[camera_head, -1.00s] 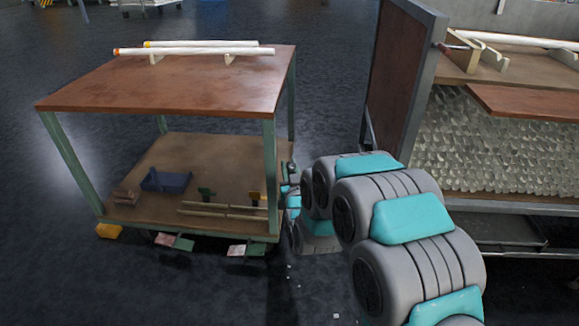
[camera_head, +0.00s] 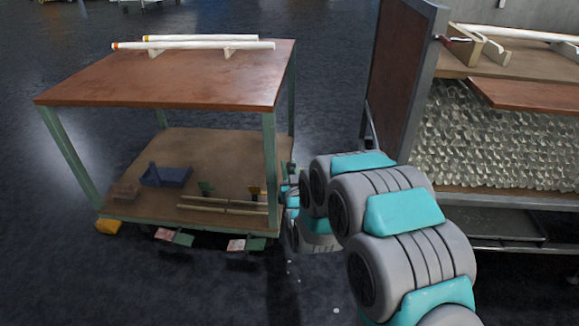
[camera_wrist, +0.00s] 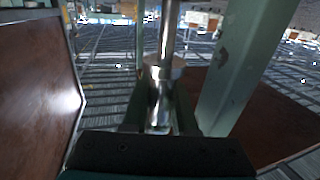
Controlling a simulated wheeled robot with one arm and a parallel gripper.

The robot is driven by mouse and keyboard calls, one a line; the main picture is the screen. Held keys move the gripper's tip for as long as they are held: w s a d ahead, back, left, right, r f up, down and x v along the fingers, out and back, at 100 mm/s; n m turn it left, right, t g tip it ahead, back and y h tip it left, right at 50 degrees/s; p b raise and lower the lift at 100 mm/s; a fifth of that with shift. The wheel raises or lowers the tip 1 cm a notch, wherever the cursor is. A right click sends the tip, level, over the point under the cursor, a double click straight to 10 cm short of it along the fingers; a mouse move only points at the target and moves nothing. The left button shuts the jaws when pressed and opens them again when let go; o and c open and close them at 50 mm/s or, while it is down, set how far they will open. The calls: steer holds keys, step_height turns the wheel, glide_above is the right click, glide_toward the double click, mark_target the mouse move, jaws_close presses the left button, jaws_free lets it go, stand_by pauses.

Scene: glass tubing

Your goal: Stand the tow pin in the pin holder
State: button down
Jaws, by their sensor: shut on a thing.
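The tow pin (camera_wrist: 167,40), a shiny metal rod with a wider collar, stands roughly upright in the wrist view. My gripper (camera_wrist: 160,108) is shut on its lower part, with a dark green finger on each side. In the head view my gripper is not clearly seen; the end of my arm is beside the right post of the cart. A blue block-like holder (camera_head: 172,178) with a raised piece at its left end sits on the cart's lower shelf. I cannot tell for sure that it is the pin holder.
The cart's top (camera_head: 180,80) bears two white tubes on supports (camera_head: 195,46). Its green post (camera_head: 270,165) is close to my arm and also shows in the wrist view (camera_wrist: 235,75). Two rods (camera_head: 225,205) lie on the lower shelf. A glass-filled rack (camera_head: 485,145) stands right.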

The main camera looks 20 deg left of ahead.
steer(key=shift+f+b, duration=0.5)
steer(key=shift+f, duration=1.45)
steer(key=c, duration=0.6)
jaws_free()
steer(key=shift+s, duration=0.1)
steer(key=p+v, duration=0.1)
steer(key=v, duration=0.6)
steer(key=shift+s+d, duration=0.2)
steer(key=shift+d, duration=0.05)
